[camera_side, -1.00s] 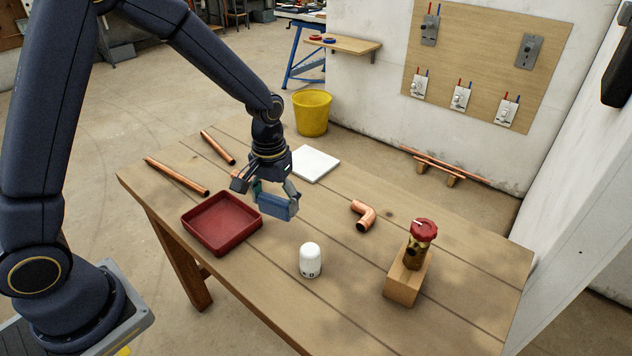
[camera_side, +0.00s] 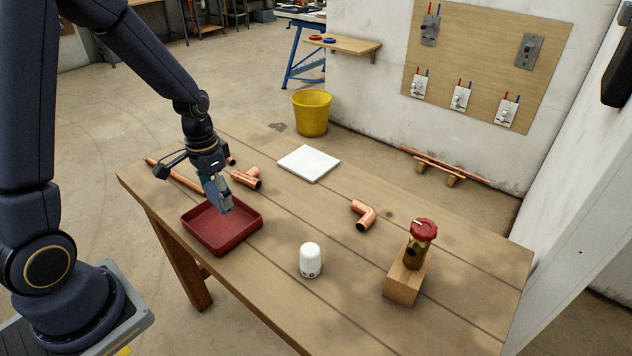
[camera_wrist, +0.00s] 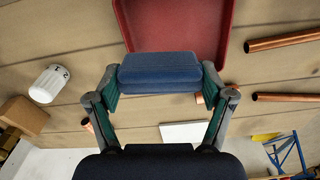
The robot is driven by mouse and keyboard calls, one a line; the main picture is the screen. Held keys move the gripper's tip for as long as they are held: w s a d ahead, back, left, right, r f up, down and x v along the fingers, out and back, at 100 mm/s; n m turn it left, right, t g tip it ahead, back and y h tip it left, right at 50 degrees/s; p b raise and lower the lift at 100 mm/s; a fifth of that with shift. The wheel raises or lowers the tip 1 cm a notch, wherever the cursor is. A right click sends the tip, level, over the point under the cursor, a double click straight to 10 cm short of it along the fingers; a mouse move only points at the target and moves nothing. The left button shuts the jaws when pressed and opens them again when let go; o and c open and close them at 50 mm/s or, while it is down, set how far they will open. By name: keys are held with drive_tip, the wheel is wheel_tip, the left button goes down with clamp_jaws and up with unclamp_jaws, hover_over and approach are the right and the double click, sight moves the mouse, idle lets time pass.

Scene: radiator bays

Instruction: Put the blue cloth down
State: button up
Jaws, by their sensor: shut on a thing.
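The blue cloth (camera_wrist: 160,72) is a folded, block-like pad held between the fingertips of my gripper (camera_wrist: 158,80) in the wrist view. In the side view my gripper (camera_side: 217,194) holds the cloth (camera_side: 222,198) above the red tray (camera_side: 238,231), over its back right part. The tray shows no contents in the part I can see. In the wrist view the tray (camera_wrist: 180,25) lies just beyond the cloth, and the cloth covers part of its edge. I cannot tell whether the cloth touches the tray.
A copper tee (camera_side: 247,178) and copper pipes (camera_side: 175,174) lie behind the tray. The table middle is clear.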

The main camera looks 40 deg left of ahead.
drive_tip(key=shift+n, duration=0.6)
drive_tip(key=a+f, duration=0.1)
drive_tip(key=f, duration=0.2)
drive_tip(key=s+a+f, duration=0.1)
drive_tip(key=f, duration=0.2)
drive_tip(key=a+f, duration=0.1)
drive_tip(key=f, duration=0.1)
drive_tip(key=shift+s+f, duration=0.2)
drive_tip(key=shift+f, duration=0.2)
drive_tip(key=shift+f, duration=0.15)
drive_tip(key=o, duration=1.1)
drive_tip(key=shift+c, duration=0.2)
